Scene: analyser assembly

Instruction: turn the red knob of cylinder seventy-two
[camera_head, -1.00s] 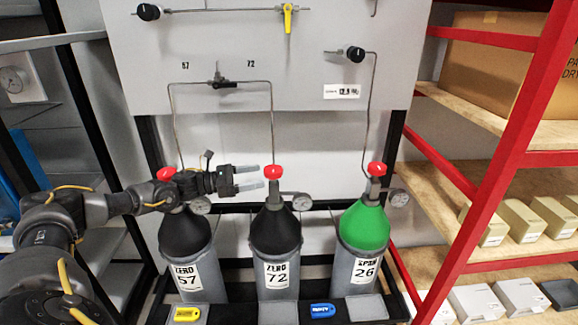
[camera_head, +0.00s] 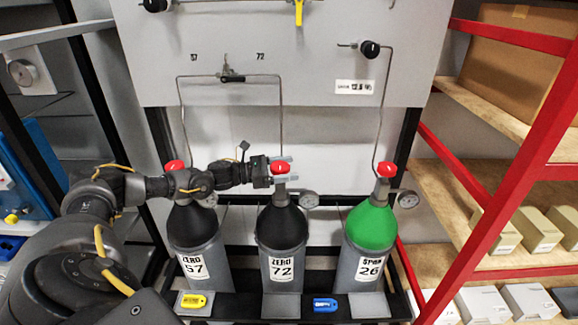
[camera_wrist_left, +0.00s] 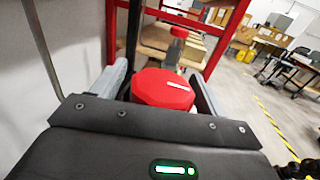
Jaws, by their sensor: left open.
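Cylinder seventy-two (camera_head: 282,232) is the middle one, grey with a black shoulder and a label reading ZERO 72. Its red knob (camera_head: 280,168) sits on top, above a gauge. My left gripper (camera_head: 281,169) comes in from the left at the knob's height, its fingers on either side of the knob. In the left wrist view the red knob (camera_wrist_left: 163,88) lies between the two grey fingers, which are open. Whether either finger touches it I cannot tell. My right gripper is not in view.
Cylinder 57 (camera_head: 195,236) stands left under my left forearm, and green-topped cylinder 26 (camera_head: 370,231) stands right, both with red knobs. Thin pipes run up to the panel (camera_head: 300,75) behind. A red-framed shelf (camera_head: 515,180) with boxes is at the right.

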